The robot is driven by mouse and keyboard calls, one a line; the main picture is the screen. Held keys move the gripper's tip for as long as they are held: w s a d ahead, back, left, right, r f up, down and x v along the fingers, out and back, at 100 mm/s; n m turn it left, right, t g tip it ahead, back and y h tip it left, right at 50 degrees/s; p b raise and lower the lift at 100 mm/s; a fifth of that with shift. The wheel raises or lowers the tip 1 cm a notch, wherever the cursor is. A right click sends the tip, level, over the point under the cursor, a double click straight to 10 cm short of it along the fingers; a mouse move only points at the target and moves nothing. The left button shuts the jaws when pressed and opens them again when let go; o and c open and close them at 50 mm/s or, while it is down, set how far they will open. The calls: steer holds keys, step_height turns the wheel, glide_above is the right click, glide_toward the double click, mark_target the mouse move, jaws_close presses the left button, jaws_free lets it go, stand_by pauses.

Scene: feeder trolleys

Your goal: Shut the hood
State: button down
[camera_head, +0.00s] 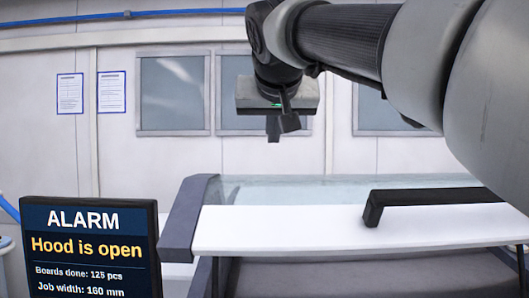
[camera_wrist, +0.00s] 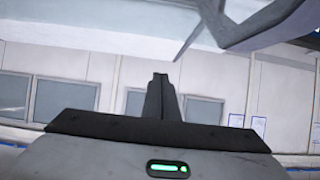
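The hood (camera_head: 330,228) is in the lower right of the head view. It has a white front panel, a bluish see-through pane on top and a dark grey side frame (camera_head: 186,220). A black bar handle (camera_head: 430,198) runs along the white panel. A dark gap shows below the panel, and the screen reads "Hood is open". My gripper (camera_head: 280,132) hangs above and behind the hood's top in the picture, apart from the handle. In the wrist view its fingers (camera_wrist: 159,97) look together with nothing between them. Part of the hood's grey frame (camera_wrist: 262,22) shows at the top there.
An alarm screen (camera_head: 88,245) stands left of the hood, close to its side frame. Behind is a pale wall with windows (camera_head: 173,93) and two posted sheets (camera_head: 111,92). My arm covers the upper right of the head view.

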steer(key=p+x, duration=0.1)
steer(key=x, duration=0.8)
steer(key=shift+w+f, duration=0.1)
steer(key=shift+f, duration=0.2)
steer(key=s+f, duration=0.2)
steer(key=s, duration=0.1)
steer(key=shift+f, duration=0.2)
steer(key=shift+b, duration=0.35)
